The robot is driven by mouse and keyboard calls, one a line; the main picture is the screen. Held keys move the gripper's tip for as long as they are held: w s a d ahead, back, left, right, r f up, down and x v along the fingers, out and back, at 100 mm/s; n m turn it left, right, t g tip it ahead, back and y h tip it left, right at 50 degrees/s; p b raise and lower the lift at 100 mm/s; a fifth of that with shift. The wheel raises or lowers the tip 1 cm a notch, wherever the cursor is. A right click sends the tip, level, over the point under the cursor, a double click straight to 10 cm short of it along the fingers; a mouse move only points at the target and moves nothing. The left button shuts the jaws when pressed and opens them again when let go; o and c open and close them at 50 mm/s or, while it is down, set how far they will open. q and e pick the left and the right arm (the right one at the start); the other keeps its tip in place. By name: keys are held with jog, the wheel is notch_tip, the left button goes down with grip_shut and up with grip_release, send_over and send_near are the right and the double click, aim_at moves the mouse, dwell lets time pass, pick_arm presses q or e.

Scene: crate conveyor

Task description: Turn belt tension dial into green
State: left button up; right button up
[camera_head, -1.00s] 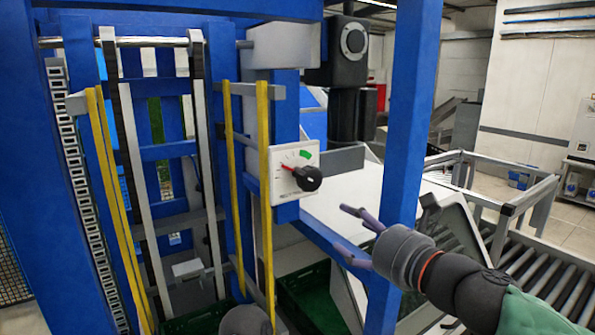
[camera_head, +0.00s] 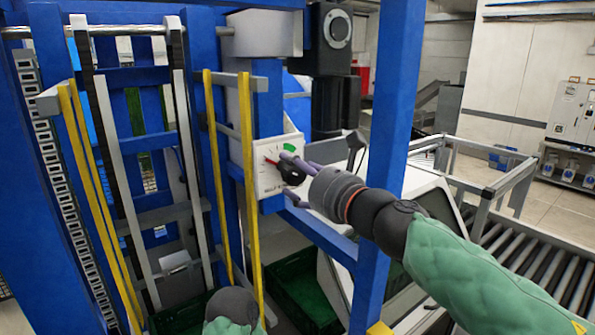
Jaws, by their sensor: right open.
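The belt tension dial is a white panel (camera_head: 263,183) on a blue post, with a red mark at left and a green mark (camera_head: 289,147) at upper right. Its red pointer points left, toward the red side, away from the green. A black knob (camera_head: 292,174) sticks out at its lower right. My right gripper (camera_head: 288,179) is open, with one purple-grey finger above the knob and the other below it. I cannot tell whether the fingers touch the knob. Only a part of my left arm shows at the bottom; its gripper is out of view.
Yellow vertical bars (camera_head: 249,190) stand just left of the dial. A thick blue post (camera_head: 386,150) rises close to my right forearm. Green crates (camera_head: 302,292) lie below. A roller conveyor (camera_head: 535,265) runs at right.

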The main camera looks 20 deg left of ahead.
jog(key=shift+w+a, duration=0.2)
jog(key=shift+a, duration=0.15)
jog(key=shift+d, duration=0.1)
jog(key=c, duration=1.1)
jog(key=shift+d+r+m, duration=0.1)
jog(key=shift+r+m, duration=0.15)
jog(key=shift+m, duration=0.05)
jog(key=shift+c, duration=0.2)
